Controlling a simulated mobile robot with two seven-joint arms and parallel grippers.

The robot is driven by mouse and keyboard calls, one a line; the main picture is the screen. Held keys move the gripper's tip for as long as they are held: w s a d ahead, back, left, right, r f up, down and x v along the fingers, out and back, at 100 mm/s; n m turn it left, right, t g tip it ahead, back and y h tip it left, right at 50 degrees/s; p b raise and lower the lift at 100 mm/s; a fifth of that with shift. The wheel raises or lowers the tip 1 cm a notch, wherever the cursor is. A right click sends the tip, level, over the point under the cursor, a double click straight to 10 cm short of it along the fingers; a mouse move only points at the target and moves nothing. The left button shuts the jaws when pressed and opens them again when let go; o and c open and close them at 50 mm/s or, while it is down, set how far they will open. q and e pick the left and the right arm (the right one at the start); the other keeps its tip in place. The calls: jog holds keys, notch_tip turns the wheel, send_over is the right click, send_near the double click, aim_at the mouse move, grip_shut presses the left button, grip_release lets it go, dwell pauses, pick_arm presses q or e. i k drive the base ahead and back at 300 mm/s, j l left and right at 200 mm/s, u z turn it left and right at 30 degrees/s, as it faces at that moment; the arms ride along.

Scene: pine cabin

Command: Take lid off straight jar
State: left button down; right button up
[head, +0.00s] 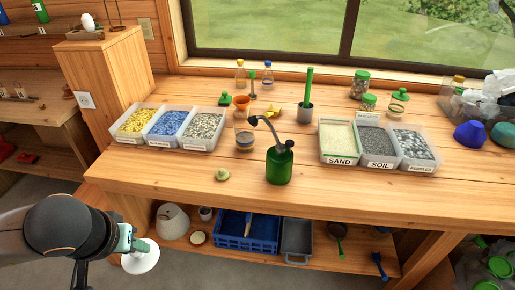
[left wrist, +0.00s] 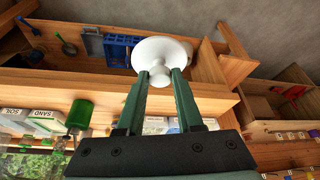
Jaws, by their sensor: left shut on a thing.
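My left gripper (head: 138,244) is at the lower left, in front of the bench and below its top. It is shut on a white round lid-like piece (head: 141,260). In the left wrist view the green fingertips (left wrist: 160,82) pinch the piece's narrow part, and its wide white disc (left wrist: 165,54) faces away. A clear jar with a green lid (head: 360,84) stands at the back right of the bench, with a smaller green-topped jar (head: 368,102) near it. A glass jar (head: 244,140) stands mid-bench. I cannot tell which is the straight jar. My right gripper is out of view.
Bins of sand (head: 339,160), soil and pebbles sit right. A blue crate (head: 262,232) and white jug (head: 172,222) are on the lower shelf.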

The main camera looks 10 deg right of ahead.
aim_at(244, 132)
jog(key=i+z, duration=0.1)
jog(key=z, duration=0.25)
jog(key=j+z, duration=0.1)
jog(key=z, duration=0.25)
jog(key=i+j+z, duration=0.1)
jog(key=z, duration=0.25)
jog(key=i+j+z, duration=0.25)
jog(key=j+z, duration=0.2)
jog(key=j, duration=0.25)
jog(key=i+j, duration=0.1)
jog(key=j, duration=0.25)
jog(key=i+j+z, duration=0.1)
jog(key=j, duration=0.25)
jog(key=i+j, duration=0.1)
jog(key=j, duration=0.2)
